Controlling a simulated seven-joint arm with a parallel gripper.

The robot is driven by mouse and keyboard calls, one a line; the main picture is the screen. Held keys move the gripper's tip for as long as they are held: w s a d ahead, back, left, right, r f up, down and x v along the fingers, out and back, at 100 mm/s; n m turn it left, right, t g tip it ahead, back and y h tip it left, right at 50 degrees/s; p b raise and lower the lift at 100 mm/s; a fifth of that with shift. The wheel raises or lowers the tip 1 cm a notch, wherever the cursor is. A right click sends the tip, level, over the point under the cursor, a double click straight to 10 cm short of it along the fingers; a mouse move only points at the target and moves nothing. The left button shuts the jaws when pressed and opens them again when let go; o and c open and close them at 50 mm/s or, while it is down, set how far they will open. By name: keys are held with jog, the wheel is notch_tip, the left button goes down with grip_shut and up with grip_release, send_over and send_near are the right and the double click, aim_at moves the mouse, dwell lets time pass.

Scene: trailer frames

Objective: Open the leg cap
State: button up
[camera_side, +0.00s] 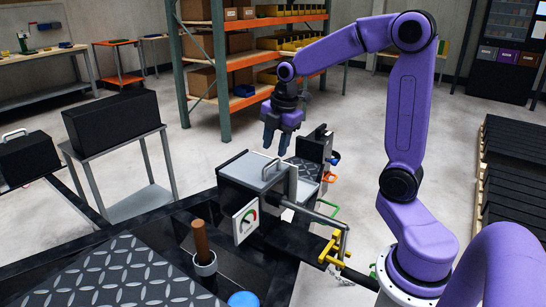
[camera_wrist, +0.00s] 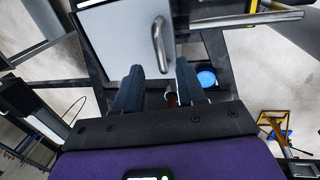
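The lid carries a curved metal handle (camera_side: 270,166) and looks closed. I cannot tell for sure that this lid is the leg cap. In the wrist view the lid (camera_wrist: 125,38) and its handle (camera_wrist: 158,45) show just beyond the fingertips. My gripper (camera_side: 275,146) points down above the box, apart from the handle. Its two dark fingers (camera_wrist: 158,80) are spread with nothing between them touching.
A brown-handled post (camera_side: 201,240), a round blue cap (camera_side: 243,299) and a dial plate (camera_side: 245,222) are near the box. A metal bar with a yellow clamp (camera_side: 333,250) juts out to the right. A black case (camera_side: 113,125) stands left. The air above the lid is clear.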

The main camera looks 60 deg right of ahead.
aim_at(272, 162)
jog(key=shift+w+f, duration=0.25)
jog(key=shift+f, duration=0.9)
jog(key=shift+w+f, duration=0.2)
jog(key=shift+f, duration=0.9)
grip_shut()
